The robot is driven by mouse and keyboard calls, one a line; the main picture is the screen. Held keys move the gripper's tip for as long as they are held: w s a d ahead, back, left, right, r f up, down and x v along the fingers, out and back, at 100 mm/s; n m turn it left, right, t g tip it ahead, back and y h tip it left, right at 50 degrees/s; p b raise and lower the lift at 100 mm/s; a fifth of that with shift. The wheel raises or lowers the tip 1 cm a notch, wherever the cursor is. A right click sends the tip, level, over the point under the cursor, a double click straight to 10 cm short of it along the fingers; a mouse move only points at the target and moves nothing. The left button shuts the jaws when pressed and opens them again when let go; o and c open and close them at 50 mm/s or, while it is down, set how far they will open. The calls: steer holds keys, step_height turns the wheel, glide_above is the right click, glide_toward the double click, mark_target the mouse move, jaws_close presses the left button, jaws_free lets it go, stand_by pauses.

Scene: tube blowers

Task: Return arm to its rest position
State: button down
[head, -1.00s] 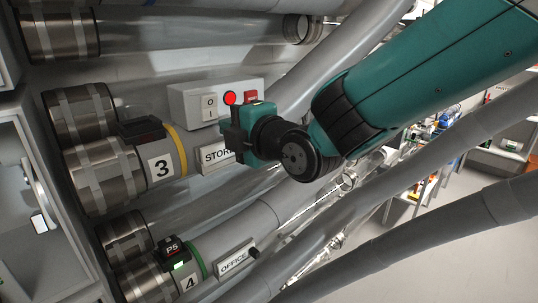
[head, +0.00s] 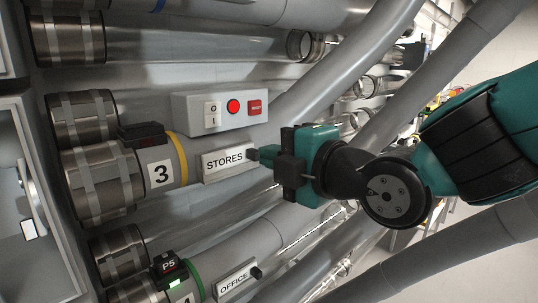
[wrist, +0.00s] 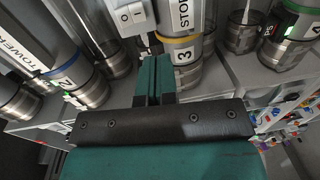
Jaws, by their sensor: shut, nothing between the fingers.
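My gripper (head: 264,158) is a green and black tool at the end of my green arm. In the head view it is right of the STORES label (head: 225,160), its fingertips close to the label's right end; I cannot tell whether they touch. In the wrist view its two green fingers (wrist: 153,80) lie together with nothing between them. The arm comes in from the right of the head view, folded at a dark joint.
A grey switch box (head: 185,108) with a 0/I rocker, red lamp (head: 233,106) and red button (head: 255,107) sits above the gripper. Tube 3 (head: 161,173) and the OFFICE label (head: 237,279) are near. Large grey pipes (head: 350,80) run diagonally around the arm.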

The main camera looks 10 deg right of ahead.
steer(key=s+d+f+m+g+h, duration=0.2)
steer(key=s+d+f+m+g, duration=0.2)
steer(key=s+f+m+g, duration=0.2)
steer(key=s+d+f+m+g+h, duration=0.3)
steer(key=s+f+m+g, duration=0.3)
steer(key=s+m, duration=0.5)
steer(key=shift+s+d+m+g+h, duration=0.3)
steer(key=shift+d+m+g, duration=0.1)
steer(key=shift+d+g, duration=0.55)
